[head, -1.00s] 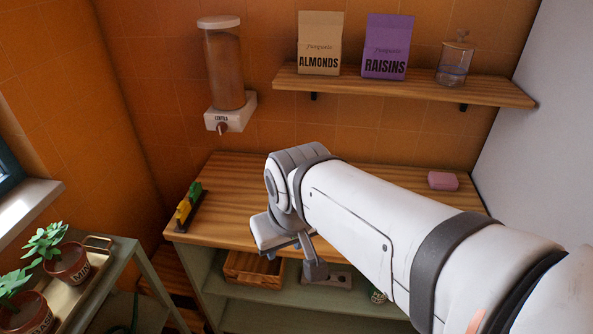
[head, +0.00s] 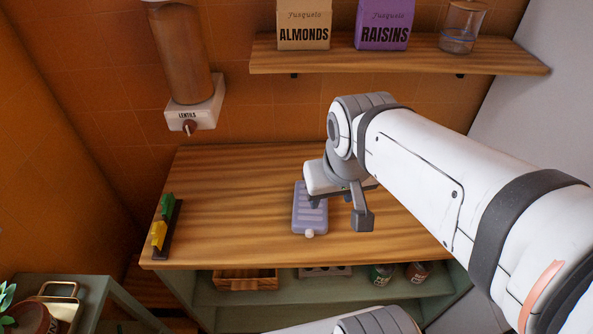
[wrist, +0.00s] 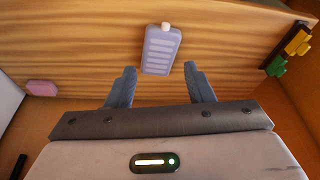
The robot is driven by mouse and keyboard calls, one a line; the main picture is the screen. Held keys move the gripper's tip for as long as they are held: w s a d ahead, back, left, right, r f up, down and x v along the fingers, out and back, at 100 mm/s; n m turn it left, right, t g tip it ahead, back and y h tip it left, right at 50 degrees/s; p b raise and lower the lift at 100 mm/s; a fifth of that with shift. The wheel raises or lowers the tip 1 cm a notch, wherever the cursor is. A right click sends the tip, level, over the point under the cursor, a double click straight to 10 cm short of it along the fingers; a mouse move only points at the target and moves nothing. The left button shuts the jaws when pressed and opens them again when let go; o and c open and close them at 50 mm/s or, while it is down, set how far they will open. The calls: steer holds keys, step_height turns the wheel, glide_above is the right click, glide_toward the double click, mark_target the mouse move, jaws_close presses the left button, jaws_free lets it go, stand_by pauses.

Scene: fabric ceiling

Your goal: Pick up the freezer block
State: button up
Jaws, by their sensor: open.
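The freezer block (head: 308,212) is a flat lavender block with ridges and a white cap, lying on the wooden counter. In the wrist view the freezer block (wrist: 161,52) lies just beyond the fingertips, roughly centred between them, with its cap pointing away. My gripper (head: 338,208) is open above the counter at the block, and part of the arm end covers the block's far right side in the head view. The wrist view shows my gripper (wrist: 159,70) with its fingers spread and nothing held between them.
A rack with green and yellow pieces (head: 166,228) stands at the counter's left edge. A pink block (wrist: 41,88) lies on the counter in the wrist view. A lentil dispenser (head: 188,75) and a wall shelf (head: 400,55) are above.

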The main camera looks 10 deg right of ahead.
mark_target(310, 208)
steer(key=o, duration=0.3)
steer(key=shift+m+g, duration=0.3)
steer(key=shift+g, duration=0.1)
steer(key=w+f+b, duration=0.1)
steer(key=w+d+f+b, duration=0.1)
steer(key=w+f, duration=0.1)
steer(key=shift+w+b, duration=0.2)
steer(key=shift+b, duration=0.2)
steer(key=o, duration=0.8)
steer(key=w+f+m+g+b, duration=0.1)
steer(key=w+f+b, duration=0.1)
steer(key=w+f, duration=0.2)
steer(key=w+f+b, duration=0.3)
steer(key=w+f, duration=0.1)
steer(key=w+f+m+g+b, duration=0.1)
steer(key=w+f+b, duration=0.1)
steer(key=w+f, duration=0.2)
steer(key=shift+w+a+f+m+g+b, duration=0.1)
steer(key=shift+w+a+m+g+b, duration=0.25)
steer(key=shift+w, duration=0.2)
steer(key=shift+w+d+f, duration=0.1)
steer(key=shift+d+f, duration=0.1)
steer(key=shift+f, duration=1.7)
steer(key=shift+d+f, duration=0.2)
steer(key=shift+f, duration=1.7)
